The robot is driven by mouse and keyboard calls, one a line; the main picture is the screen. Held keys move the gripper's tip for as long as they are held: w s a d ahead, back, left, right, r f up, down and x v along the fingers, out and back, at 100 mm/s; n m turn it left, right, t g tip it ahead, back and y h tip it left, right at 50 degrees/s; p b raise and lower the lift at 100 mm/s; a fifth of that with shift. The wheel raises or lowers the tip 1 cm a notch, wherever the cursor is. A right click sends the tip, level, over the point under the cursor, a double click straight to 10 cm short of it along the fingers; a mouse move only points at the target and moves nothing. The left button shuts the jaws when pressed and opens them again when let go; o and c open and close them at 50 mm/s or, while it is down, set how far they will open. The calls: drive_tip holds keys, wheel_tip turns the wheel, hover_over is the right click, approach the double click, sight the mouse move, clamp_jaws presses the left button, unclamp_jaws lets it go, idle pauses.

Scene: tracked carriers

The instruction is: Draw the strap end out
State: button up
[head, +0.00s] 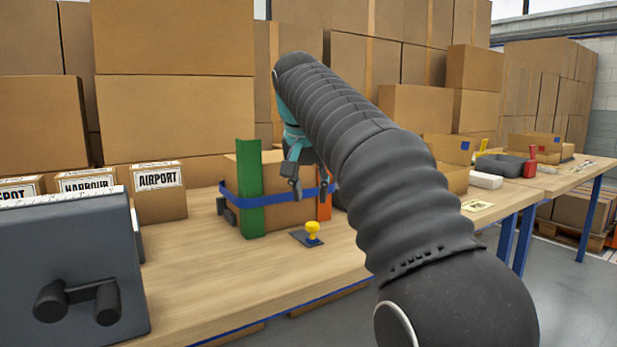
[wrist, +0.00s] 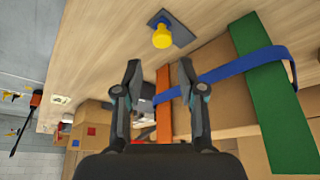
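A blue strap (head: 280,198) runs around a cardboard box (head: 282,216) on the bench, over a green edge board (head: 249,190) and an orange one (head: 324,205). A dark fitting (head: 228,213) sits on the strap at the box's left side. My gripper (head: 308,190) is open in front of the box's right part. In the wrist view my gripper (wrist: 160,75) has its fingers spread, with the orange board (wrist: 163,105) seen between them. The blue strap (wrist: 235,75) passes behind one finger into that gap. I cannot make out its loose end.
A yellow-handled stamp (head: 312,232) on a dark pad stands in front of the box. Small cartons marked HARBOUR (head: 92,182) and AIRPORT (head: 158,192) stand left, behind a grey machine (head: 75,265). Stacked cartons (head: 175,120) close off the back.

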drive_tip(key=shift+v, duration=1.75)
drive_tip(key=s+d+f+n, duration=0.1)
drive_tip(key=s+d+f, duration=0.25)
drive_tip(key=s, duration=0.25)
drive_tip(key=s+d+f+n, duration=0.1)
drive_tip(key=s+d+f, duration=0.2)
drive_tip(key=s+f, duration=0.3)
drive_tip(key=s+d+f, duration=0.1)
drive_tip(key=s+f, duration=0.7)
drive_tip(key=f, duration=0.1)
drive_tip(key=s+d+f+n+t+y, duration=0.1)
drive_tip(key=s+d+f, duration=0.1)
drive_tip(key=s+f, duration=0.7)
drive_tip(key=shift+s+d+f+n+p, duration=0.25)
drive_tip(key=shift+d+f+n+p, duration=0.1)
drive_tip(key=shift+f, duration=0.4)
